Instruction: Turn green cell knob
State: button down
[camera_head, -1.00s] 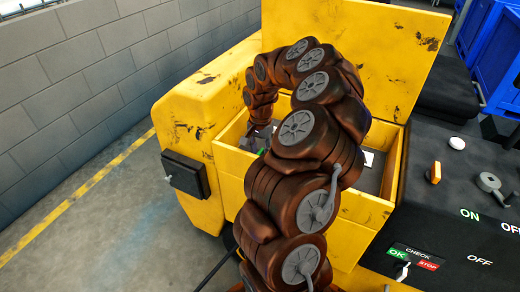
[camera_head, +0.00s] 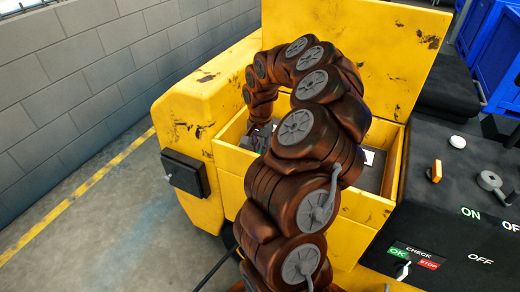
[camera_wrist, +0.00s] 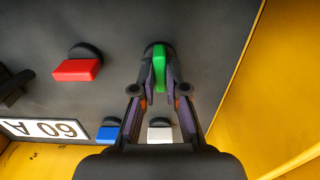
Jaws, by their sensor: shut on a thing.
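The green knob (camera_wrist: 159,68) sits on a round black base on a dark panel in the wrist view. My gripper (camera_wrist: 159,84) is closed around it, one finger on each side. The knob's bar stands upright in that picture, roughly at a right angle to the red knob (camera_wrist: 77,70), which lies crosswise. A blue knob (camera_wrist: 108,130) and a white knob (camera_wrist: 160,132) show lower down, partly behind the fingers. In the head view the gripper end is down inside the yellow box, and my arm hides much of it; I cannot make out the green knob there.
A "60 A" label (camera_wrist: 45,129) lies left of the blue knob. Yellow walls (camera_wrist: 270,100) close in on the right. In the head view, the yellow box's raised lid (camera_head: 400,55) stands behind my arm. A black control panel (camera_head: 440,225) is at the right.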

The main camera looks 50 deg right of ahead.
jog(key=n+b, duration=0.3)
jog(key=shift+f, duration=0.2)
jog(key=n+b, duration=0.2)
jog(key=n, duration=0.3)
jog(key=shift+r, duration=0.1)
jog(key=n+b, duration=0.1)
jog(key=n, duration=0.3)
jog(key=shift+n, duration=0.3)
jog(key=n, duration=0.4)
jog(key=shift+r+n, duration=0.1)
jog(key=shift+n, duration=0.3)
jog(key=c, duration=1.2)
grip_release()
jog(key=shift+r, duration=0.1)
